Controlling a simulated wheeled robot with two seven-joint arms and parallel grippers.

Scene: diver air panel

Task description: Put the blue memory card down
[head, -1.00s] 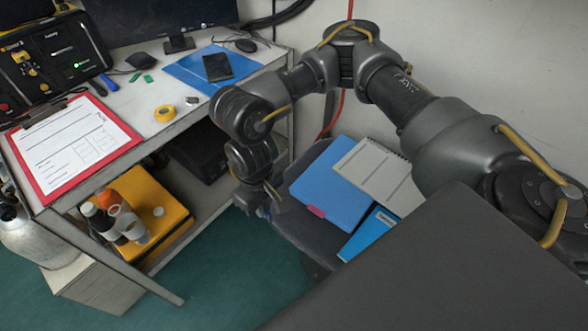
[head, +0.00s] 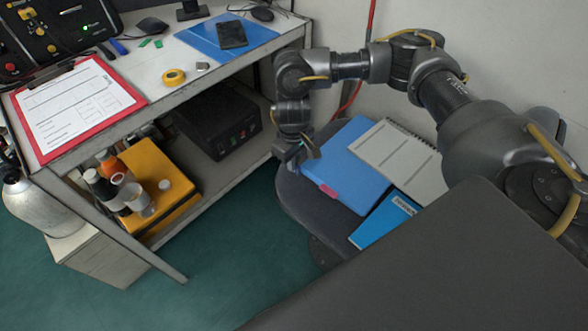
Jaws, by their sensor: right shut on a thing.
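My right gripper (head: 303,152) points down over the left edge of the dark chair seat (head: 296,194), beside the blue folder. It is shut, and a small bluish sliver, the blue memory card (head: 293,153), shows at its fingertips; most of it is hidden by the fingers. I cannot tell how far above the seat it is. My left gripper is not in view.
On the chair lie a blue folder (head: 345,165), a spiral notebook (head: 393,160) and a blue booklet (head: 384,220). The bench (head: 150,92) at left holds a red clipboard (head: 70,105), yellow tape (head: 173,76) and a blue mat with a phone (head: 232,35). A black box (head: 217,122) stands below.

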